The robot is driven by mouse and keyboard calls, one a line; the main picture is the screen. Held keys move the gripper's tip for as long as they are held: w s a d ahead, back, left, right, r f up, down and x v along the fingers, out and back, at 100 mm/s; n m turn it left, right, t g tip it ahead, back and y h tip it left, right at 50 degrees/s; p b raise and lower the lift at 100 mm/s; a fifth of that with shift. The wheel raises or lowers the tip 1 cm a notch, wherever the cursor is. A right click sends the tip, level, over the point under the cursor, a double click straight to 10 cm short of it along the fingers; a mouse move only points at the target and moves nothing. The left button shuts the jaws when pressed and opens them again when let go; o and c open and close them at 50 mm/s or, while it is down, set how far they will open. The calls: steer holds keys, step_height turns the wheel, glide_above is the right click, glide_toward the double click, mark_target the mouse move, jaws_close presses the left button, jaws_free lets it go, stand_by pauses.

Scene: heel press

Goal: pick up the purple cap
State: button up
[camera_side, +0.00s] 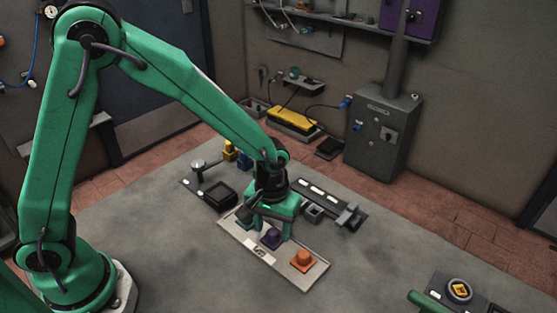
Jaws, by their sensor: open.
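The purple cap (271,238) sits in the middle of a pale tray (309,276), between an orange cap and a dark green piece. My green arm reaches over from the left. My gripper (267,222) points down at the tray, with its fingers spread open. The purple cap shows just below and between the fingers, and I cannot tell whether they touch it. The gripper partly hides the back of the tray.
The orange cap (303,259) is on the tray's right end, and the dark green piece (244,216) on its left. A black fixture (212,189) stands behind left, another (345,212) behind right. A round-topped device (459,290) is at the lower right. Between them the tabletop is clear.

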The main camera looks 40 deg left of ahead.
steer(key=shift+f, duration=0.75)
steer(key=c, duration=1.1)
steer(key=shift+o, duration=0.2)
steer(key=shift+r, duration=0.15)
steer(key=shift+r, duration=0.9)
step_height(320, 180, up, 2)
steer(key=shift+r, duration=0.2)
steer(key=s+d+r, duration=0.6)
steer(key=s+d, duration=0.1)
steer(key=s, duration=0.2)
steer(key=shift+s+r, duration=0.2)
steer(key=shift+r, duration=0.1)
steer(key=shift+w+a, duration=0.1)
steer(key=shift+a, duration=0.05)
